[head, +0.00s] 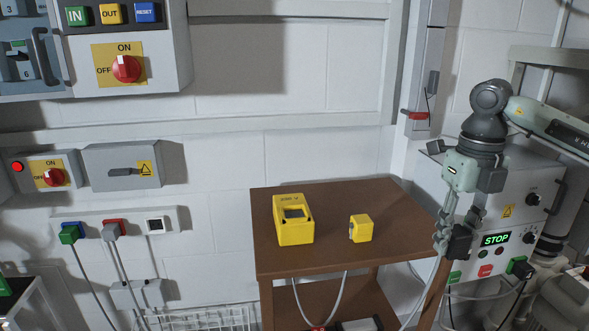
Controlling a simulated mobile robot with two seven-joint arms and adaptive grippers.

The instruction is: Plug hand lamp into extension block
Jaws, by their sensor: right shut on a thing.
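My right gripper (447,241) points down at the right end of the brown table, shut on a dark plug-like piece (460,242). A pale cable (432,278) runs down from beside it past the table edge. A white socket strip (186,217) is on the wall at the left, with coloured plugs in it and a square socket (155,225) at its right. I cannot tell whether this strip is the extension block. A red thing and a grey and black thing (359,325) on the lower shelf are cut off by the frame; I cannot identify the hand lamp. My left gripper is out of view.
The brown table (345,258) carries a yellow device (293,230) and a small yellow block (361,229). A grey cabinet with a STOP display (496,240) stands close behind my right gripper. Switch boxes (137,166) are on the left wall. A cable loop hangs below the tabletop.

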